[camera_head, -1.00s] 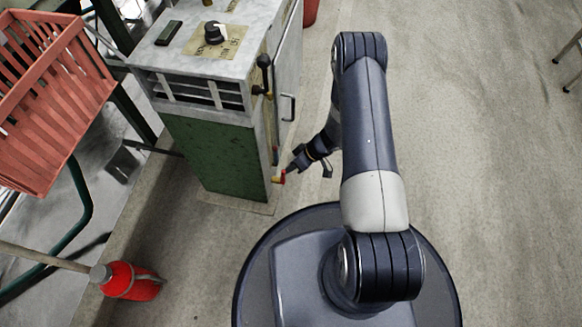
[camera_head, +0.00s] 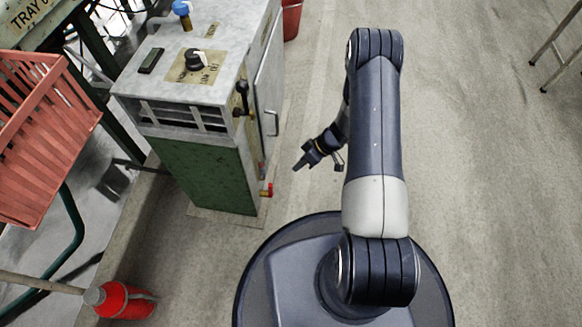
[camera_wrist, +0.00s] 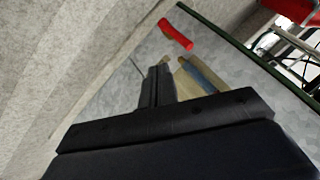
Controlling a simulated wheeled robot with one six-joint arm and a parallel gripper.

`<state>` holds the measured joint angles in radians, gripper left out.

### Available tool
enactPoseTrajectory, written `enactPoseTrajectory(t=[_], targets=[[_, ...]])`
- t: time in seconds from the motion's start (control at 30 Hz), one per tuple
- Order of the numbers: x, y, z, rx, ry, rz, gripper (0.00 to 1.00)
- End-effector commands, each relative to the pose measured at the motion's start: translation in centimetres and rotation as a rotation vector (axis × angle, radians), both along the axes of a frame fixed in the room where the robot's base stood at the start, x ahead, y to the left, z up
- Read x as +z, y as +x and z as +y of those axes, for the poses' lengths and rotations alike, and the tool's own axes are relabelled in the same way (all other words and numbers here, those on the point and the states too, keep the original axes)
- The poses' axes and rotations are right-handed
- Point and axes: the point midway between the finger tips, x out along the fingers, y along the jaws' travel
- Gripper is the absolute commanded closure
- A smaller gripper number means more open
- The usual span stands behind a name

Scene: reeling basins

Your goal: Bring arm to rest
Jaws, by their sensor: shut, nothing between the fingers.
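My gripper (camera_head: 301,163) is shut and empty, to the right of the grey and green cabinet (camera_head: 206,177) and apart from it in the head view. My arm reaches away from my round base and bends down behind itself, so part of the forearm is hidden. In the wrist view my shut fingers (camera_wrist: 157,85) point toward a grey surface. A small red-ended handle (camera_head: 266,190) sticks out low on the cabinet's side, just left of and below the gripper. A red cylinder shows ahead of the fingers in the wrist view (camera_wrist: 176,34).
A black lever (camera_head: 242,97) and a door handle (camera_head: 271,123) project from the cabinet's side. A red slatted crate (camera_head: 45,145) stands at left. A red container (camera_head: 128,303) lies near my base, lower left. The floor (camera_head: 480,180) at right is open.

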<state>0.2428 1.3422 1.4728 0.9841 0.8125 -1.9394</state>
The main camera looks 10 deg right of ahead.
Motion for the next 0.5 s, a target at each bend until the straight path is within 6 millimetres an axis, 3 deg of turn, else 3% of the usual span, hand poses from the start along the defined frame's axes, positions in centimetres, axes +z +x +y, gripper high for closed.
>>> enactPoseTrajectory(t=[0.13,0.5], targets=[[0.97,-0.13,-0.66,-0.001,0.0,-0.001,1.0],[0.92,-0.14,-0.71,0.001,0.0,-0.001,1.0]])
